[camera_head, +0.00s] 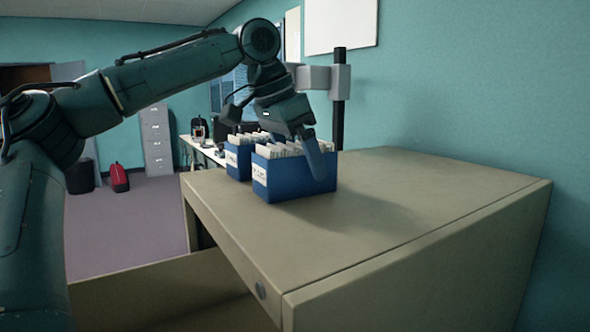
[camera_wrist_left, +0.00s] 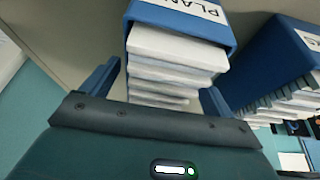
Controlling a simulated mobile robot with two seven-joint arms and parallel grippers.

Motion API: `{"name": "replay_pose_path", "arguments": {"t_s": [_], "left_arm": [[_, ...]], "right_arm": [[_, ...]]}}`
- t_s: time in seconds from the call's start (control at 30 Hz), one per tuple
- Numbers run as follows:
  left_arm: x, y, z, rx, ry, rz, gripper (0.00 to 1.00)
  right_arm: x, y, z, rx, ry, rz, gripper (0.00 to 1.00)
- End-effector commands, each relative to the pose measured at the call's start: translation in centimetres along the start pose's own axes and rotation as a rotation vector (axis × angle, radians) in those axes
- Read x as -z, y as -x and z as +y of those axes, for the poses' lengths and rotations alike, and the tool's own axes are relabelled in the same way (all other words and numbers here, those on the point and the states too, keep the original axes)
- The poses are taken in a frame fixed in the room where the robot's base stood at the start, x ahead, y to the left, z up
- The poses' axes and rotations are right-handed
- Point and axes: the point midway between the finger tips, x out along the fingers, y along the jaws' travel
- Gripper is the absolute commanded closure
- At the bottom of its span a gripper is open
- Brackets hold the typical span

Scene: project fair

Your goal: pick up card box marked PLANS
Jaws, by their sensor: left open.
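The card box marked PLANS (camera_head: 295,183) is a blue open-topped box of white cards, the nearer of two on the cabinet top. Its white label is small in the head view. In the left wrist view the PLANS box (camera_wrist_left: 180,12) is at the top, with the label partly cut off by the edge. My left gripper (camera_head: 298,146) is open, pointing down over the box.
A second blue card box (camera_head: 236,160) stands just behind and left of the first; its label is unreadable. The beige cabinet top (camera_head: 400,200) is clear to the right and in front. A dark post (camera_head: 340,100) rises behind the boxes. A teal wall borders the right.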

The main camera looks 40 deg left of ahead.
Motion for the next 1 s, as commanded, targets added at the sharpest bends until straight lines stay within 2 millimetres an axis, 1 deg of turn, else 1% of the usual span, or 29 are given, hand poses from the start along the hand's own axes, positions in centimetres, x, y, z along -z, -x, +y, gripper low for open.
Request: {"name": "replay_pose_path", "arguments": {"t_s": [0.67, 0.77, 1.0], "left_arm": [[-0.2, -0.42, 0.0, 0.0, 0.0, 0.0, 0.13], [-0.19, -0.42, 0.0, 0.0, 0.0, 0.0, 0.19], [-0.19, -0.41, 0.0, 0.0, 0.0, 0.0, 0.39]], "right_arm": [[0.02, -0.02, 0.03, 0.0, 0.0, 0.0, 0.64], [0.02, -0.02, 0.03, 0.0, 0.0, 0.0, 0.64], [0.05, -0.02, 0.04, -0.001, 0.0, 0.001, 0.64]]}}
